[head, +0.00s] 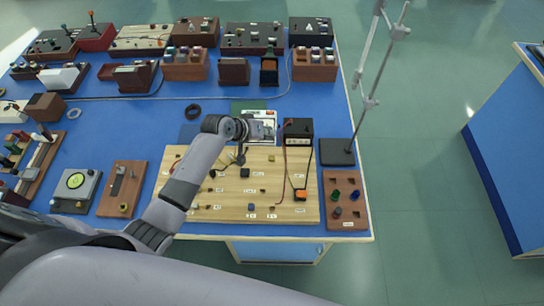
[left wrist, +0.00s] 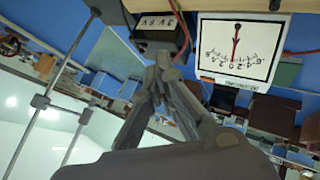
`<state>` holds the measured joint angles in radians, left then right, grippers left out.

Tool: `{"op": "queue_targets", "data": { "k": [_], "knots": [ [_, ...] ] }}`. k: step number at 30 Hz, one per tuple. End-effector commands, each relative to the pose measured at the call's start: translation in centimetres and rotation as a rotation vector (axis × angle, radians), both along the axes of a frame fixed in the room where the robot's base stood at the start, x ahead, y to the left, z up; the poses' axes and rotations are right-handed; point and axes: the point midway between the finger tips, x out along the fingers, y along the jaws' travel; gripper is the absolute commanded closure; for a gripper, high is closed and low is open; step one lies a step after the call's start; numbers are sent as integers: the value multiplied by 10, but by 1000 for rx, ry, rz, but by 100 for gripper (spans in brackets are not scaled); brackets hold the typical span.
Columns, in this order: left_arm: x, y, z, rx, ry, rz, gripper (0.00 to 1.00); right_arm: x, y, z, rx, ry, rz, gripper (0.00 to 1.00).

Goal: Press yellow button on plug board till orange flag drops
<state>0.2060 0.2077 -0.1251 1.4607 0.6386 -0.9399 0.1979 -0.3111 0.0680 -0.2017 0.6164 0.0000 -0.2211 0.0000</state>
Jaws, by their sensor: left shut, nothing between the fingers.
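The wooden plug board (head: 235,205) lies on the blue bench at the front centre, with small dark parts and white labels on it. An orange piece (head: 300,195), which may be the flag, sits at its right side; its position is too small to read. Small yellowish spots show on the board, but I cannot tell which is the yellow button. My left gripper (head: 270,130) is over the board's far edge, in front of the white meter (head: 262,115). In the left wrist view its fingers (left wrist: 163,60) are shut and empty near the black box (left wrist: 158,30). My right gripper is out of view.
The black box (head: 298,129) stands at the board's far right corner. Right of it is a tall metal stand (head: 338,152), and a brown terminal block (head: 345,200) is in front. The meter (left wrist: 242,48) shows a red needle. Wires cross the board.

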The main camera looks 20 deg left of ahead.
Motion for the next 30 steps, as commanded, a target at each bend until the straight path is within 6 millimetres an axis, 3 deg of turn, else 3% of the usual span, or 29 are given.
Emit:
{"op": "queue_targets", "data": {
  "k": [9, 18, 21, 30],
  "knots": [
    [-1, 0, -23, -1, 3, 0, 100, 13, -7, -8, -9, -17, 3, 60],
    [0, 0, -69, 0, 1, -1, 100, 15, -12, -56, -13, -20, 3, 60],
    [0, 0, -79, 1, 0, -1, 100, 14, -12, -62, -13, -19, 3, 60],
    [0, 0, -88, 1, 0, -1, 100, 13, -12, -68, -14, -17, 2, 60]
  ]
}}
